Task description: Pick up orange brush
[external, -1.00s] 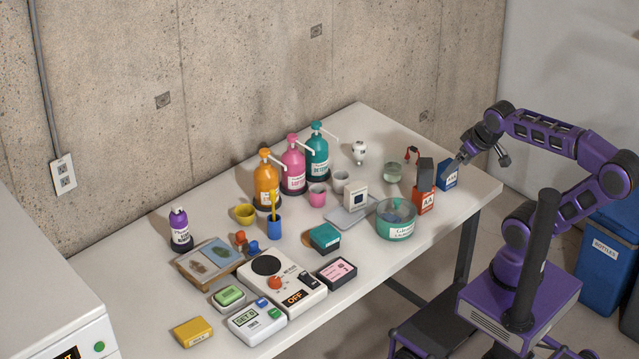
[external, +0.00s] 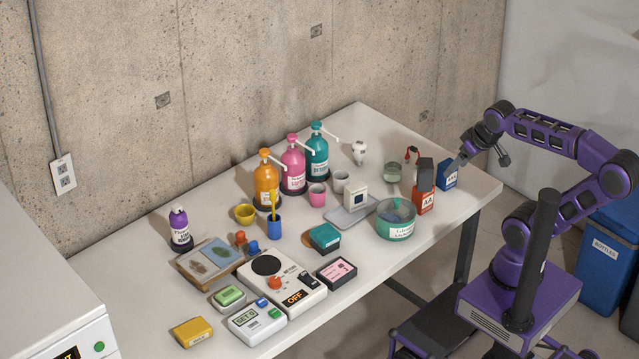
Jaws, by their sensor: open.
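A thin yellow-orange handle (external: 273,204), which looks like the orange brush, stands upright in a small blue cup (external: 274,229) on the table, in front of the orange pump bottle. Its lower end is hidden inside the cup. My gripper (external: 484,161) is open and appears empty.
Orange, pink and teal pump bottles (external: 317,153) stand behind the cup. A yellow cup (external: 245,214) is at its left and a pink cup (external: 317,195) at its right. A teal bowl (external: 396,229) and a blue box (external: 447,174) lie nearer my arm. A white hotplate (external: 283,285) is in front.

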